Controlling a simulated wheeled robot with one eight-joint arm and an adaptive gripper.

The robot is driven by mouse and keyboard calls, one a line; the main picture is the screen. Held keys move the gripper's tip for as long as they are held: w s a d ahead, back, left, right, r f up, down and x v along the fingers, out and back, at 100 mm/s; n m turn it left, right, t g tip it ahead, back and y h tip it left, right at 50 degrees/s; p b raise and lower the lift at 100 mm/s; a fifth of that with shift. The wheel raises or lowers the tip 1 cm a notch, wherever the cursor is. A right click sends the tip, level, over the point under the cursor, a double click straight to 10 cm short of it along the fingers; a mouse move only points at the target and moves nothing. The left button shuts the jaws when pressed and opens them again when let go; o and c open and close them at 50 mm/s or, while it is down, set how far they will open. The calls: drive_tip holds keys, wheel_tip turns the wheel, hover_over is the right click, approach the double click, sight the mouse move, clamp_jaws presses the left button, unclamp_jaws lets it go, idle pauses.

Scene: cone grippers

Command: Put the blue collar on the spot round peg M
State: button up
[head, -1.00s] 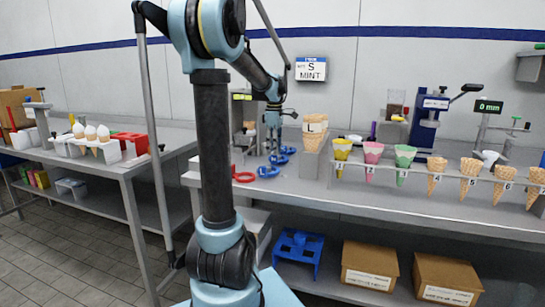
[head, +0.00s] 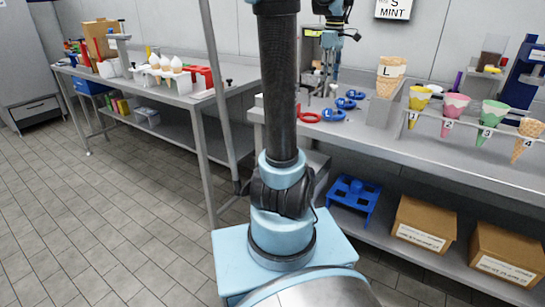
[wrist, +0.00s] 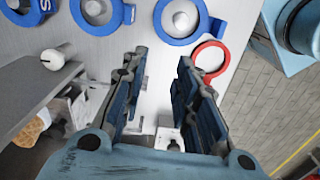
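Several blue collars lie on the steel bench in the head view, the nearest (head: 333,115) beside a red ring (head: 307,117). In the wrist view, one blue collar (wrist: 203,31) is just beyond my fingertips next to the red ring (wrist: 222,55). Another blue collar (wrist: 77,13) lies to the left of it, and a third at the left edge carries a letter S. Pale round tops show inside the collars. My gripper (wrist: 163,57) is open and empty, above the bench; in the head view it (head: 323,88) hangs just left of the collars. I cannot make out a peg marked M.
A waffle cone marked L (head: 391,68) stands on a grey block right of the collars. A rack of numbered cones (head: 450,112) is further right. A second bench (head: 190,95) stands at left. Cardboard boxes (head: 424,226) and a blue stand (head: 354,197) sit on the shelf below.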

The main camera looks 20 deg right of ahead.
drive_tip(key=s+a+f+m, duration=0.2)
drive_tip(key=s+a+f, duration=0.25)
drive_tip(key=a, duration=0.35)
drive_tip(key=s+a+f+m+t, duration=0.1)
drive_tip(key=s+a+f, duration=0.35)
drive_tip(key=a, duration=0.45)
drive_tip(key=s+a+f+m, duration=0.2)
drive_tip(key=s+a+f, duration=0.25)
drive_tip(key=a, duration=0.35)
drive_tip(key=s+a+f+m, duration=0.1)
drive_tip(key=s+a+f, duration=0.1)
drive_tip(key=f, duration=0.3)
drive_tip(key=s+a+f+m+t, duration=0.1)
drive_tip(key=s+a+f, duration=0.2)
drive_tip(key=s+f, duration=0.1)
drive_tip(key=shift+s+f, duration=0.15)
drive_tip(key=shift+f, duration=0.35)
drive_tip(key=shift+a, duration=0.1)
